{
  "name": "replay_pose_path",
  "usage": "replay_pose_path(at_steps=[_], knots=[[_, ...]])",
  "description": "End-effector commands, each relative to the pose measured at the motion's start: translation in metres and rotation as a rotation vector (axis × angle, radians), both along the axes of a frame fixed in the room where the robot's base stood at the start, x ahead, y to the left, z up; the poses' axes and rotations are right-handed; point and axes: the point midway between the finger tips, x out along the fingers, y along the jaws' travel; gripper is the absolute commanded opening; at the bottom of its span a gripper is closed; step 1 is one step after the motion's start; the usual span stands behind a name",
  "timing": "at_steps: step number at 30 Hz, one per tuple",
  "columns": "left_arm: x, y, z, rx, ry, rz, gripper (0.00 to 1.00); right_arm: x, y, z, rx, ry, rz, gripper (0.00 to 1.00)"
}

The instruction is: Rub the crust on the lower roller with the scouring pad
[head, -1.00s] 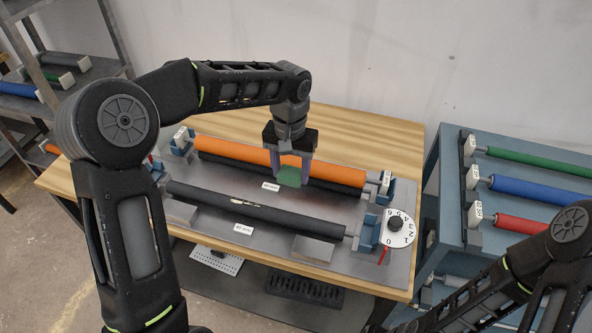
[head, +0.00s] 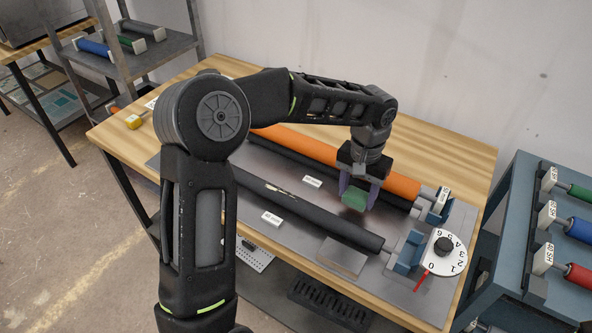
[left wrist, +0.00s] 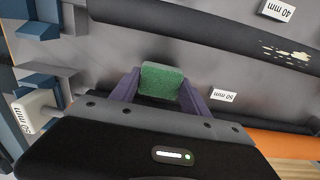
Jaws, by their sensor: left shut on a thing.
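My left gripper (head: 358,190) has its purple fingers shut on the green scouring pad (head: 354,201). The pad also shows between the fingers in the left wrist view (left wrist: 161,82). It is held over the grey plate between the orange roller (head: 330,158) and the front black roller (head: 315,214), towards their right ends, apart from the front roller. Pale crust (head: 278,189) lies on the front black roller, left of the pad; the left wrist view shows it as cream flecks (left wrist: 286,53). My left arm hides the rollers' left part. My right gripper is out of view.
A white dial (head: 445,251) with a black knob and red pointer stands at the machine's right. Blue brackets (head: 408,251) hold the roller ends. A blue rack (head: 513,215) with coloured rollers is at the right. Bare wooden table (head: 440,140) lies behind the machine.

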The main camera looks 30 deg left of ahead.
Motion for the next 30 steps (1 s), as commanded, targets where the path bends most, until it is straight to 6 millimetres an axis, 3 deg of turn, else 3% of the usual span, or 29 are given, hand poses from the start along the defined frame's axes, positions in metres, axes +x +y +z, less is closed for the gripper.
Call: replay_pose_path(at_steps=[11, 17, 24, 30], knots=[[-0.001, 0.004, 0.004, 0.002, -0.001, 0.003, 0.21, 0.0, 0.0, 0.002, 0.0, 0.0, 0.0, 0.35], [-0.019, 0.042, 0.035, 0.015, 0.0, 0.033, 0.21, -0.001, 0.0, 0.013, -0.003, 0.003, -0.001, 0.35], [-0.064, 0.103, 0.086, 0.011, -0.001, 0.092, 0.21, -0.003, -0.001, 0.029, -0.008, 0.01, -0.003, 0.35], [-0.083, 0.121, 0.098, -0.001, 0.001, 0.111, 0.21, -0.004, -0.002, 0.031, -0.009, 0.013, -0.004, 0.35]])
